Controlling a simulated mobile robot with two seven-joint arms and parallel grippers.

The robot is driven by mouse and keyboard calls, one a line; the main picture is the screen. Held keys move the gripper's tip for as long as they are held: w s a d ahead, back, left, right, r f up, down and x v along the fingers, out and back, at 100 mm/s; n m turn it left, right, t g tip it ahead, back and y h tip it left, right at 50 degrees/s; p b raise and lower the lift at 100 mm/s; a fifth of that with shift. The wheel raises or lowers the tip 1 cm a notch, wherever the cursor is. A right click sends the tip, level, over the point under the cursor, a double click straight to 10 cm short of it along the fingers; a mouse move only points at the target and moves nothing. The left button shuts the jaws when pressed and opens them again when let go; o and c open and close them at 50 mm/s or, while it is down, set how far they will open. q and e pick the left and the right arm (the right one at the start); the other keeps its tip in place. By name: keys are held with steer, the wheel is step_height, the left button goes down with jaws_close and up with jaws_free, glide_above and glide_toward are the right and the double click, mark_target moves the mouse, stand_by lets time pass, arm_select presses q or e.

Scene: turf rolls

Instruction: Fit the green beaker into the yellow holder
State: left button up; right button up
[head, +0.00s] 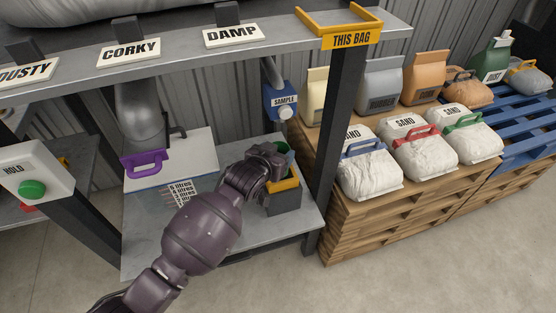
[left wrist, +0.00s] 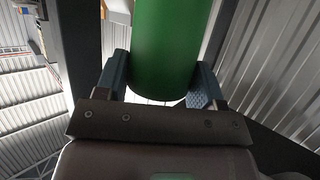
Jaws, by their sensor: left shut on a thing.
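My left gripper (head: 272,160) is over the lower shelf in the head view, shut on the green beaker (left wrist: 168,45). In the left wrist view the beaker stands between the two blue-grey fingers of the gripper (left wrist: 160,88). In the head view only a small part of the beaker (head: 279,148) shows behind the gripper. The yellow holder (head: 285,186), a yellow rim on a dark box, is just below the gripper. The gripper hides much of the holder's far side, so I cannot tell whether the beaker's base is inside it. My right gripper is not in view.
A blue SAMPLE dispenser (head: 282,101) hangs just above the gripper. A dark post (head: 336,130) stands right of the holder. Sand bags (head: 368,173) lie on pallets at right.

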arm_select(q)
steer(key=shift+w+d, duration=0.1)
steer(key=shift+w, duration=0.1)
steer(key=shift+f, duration=0.15)
step_height(320, 180, down, 3)
steer(key=shift+f+b, duration=0.2)
steer(key=shift+b, duration=0.55)
steer(key=shift+r, duration=0.2)
steer(key=shift+f, duration=0.2)
steer(key=o, duration=1)
steer(key=shift+r, duration=0.1)
